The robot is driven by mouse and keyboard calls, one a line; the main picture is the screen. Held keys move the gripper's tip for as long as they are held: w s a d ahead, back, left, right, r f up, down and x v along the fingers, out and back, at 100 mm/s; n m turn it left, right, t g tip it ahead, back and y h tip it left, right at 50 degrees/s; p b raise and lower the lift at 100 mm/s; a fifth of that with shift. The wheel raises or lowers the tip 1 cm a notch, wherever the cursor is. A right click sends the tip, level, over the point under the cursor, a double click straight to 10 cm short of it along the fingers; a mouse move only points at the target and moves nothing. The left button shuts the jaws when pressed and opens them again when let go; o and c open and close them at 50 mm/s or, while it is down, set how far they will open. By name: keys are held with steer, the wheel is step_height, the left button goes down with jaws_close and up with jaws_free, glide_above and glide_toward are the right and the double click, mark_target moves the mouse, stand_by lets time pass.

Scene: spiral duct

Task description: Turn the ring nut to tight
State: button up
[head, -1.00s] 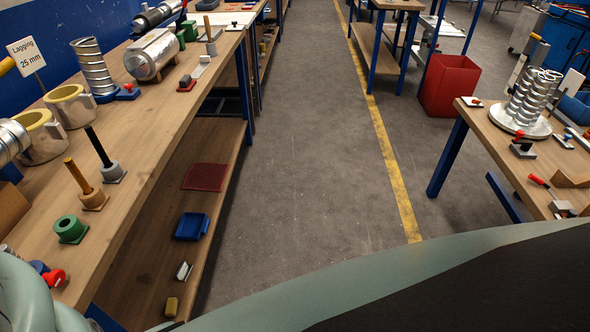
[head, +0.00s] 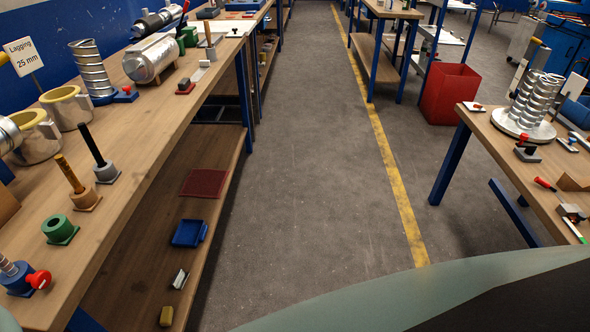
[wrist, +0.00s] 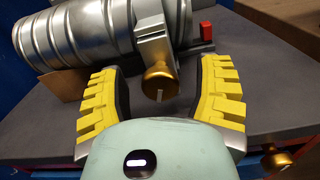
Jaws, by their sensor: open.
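In the wrist view, a brass round knob (wrist: 159,82) with a pale mark on its face sits on a grey metal bracket (wrist: 153,40). It looks like the ring nut, but I cannot be sure. The bracket stands against a ribbed silver duct (wrist: 75,38). My gripper (wrist: 162,75) is open, with its yellow-padded fingers to the left and right of the knob. I see gaps between the knob and both fingers. How far the knob is tightened cannot be told. My gripper does not show in the head view.
In the wrist view, a red block (wrist: 206,30) stands right of the bracket and a second brass knob (wrist: 279,158) is at lower right. In the head view, a wooden bench (head: 120,190) with fittings runs along the left. The grey floor aisle (head: 310,160) is clear.

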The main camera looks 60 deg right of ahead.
steer(key=shift+o, duration=0.2)
jaws_close()
stand_by(0.5)
